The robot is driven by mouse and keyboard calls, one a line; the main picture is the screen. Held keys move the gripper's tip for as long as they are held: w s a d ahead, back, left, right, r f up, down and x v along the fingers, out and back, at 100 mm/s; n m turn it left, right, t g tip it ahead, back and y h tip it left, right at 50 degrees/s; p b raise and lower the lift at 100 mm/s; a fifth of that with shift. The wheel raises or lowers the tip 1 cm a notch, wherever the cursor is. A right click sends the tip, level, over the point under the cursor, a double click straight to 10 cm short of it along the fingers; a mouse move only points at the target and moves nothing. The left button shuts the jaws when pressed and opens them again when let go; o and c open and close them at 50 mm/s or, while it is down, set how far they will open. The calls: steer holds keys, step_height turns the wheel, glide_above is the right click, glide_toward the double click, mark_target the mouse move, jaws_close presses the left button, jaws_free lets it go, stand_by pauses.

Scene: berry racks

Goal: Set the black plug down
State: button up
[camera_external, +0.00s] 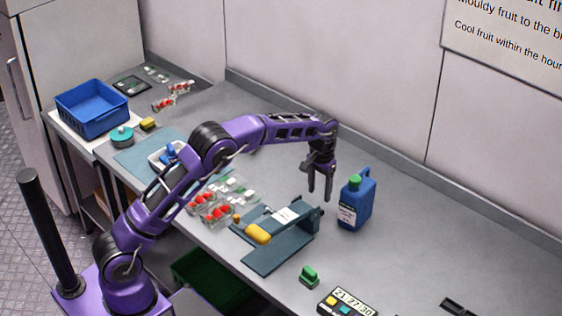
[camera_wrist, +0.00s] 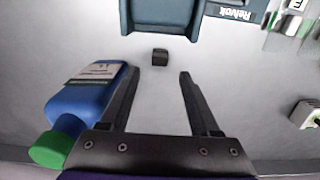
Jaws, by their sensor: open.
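The black plug (camera_wrist: 160,57) is a small dark block on the grey counter in the wrist view. It lies just beyond my fingertips, roughly in line with the gap between them, with no finger touching it. I cannot make it out in the external view. My gripper (camera_wrist: 159,73) is open and empty, its two fingers apart. In the external view my gripper (camera_external: 320,190) points down above the counter, behind the dark teal device (camera_external: 280,258) and left of the blue jug.
The blue jug (camera_external: 355,205) with a green cap stands close to my gripper; it also shows in the wrist view (camera_wrist: 85,98). Berry punnets (camera_external: 215,205) lie left of the device. A green object (camera_external: 309,277) and a timer (camera_external: 347,302) are in front. The counter behind is clear.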

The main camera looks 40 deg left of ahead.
step_height(320, 180, up, 3)
steer(key=shift+f, duration=0.1)
steer(key=shift+o, duration=0.6)
steer(key=shift+r, duration=0.5)
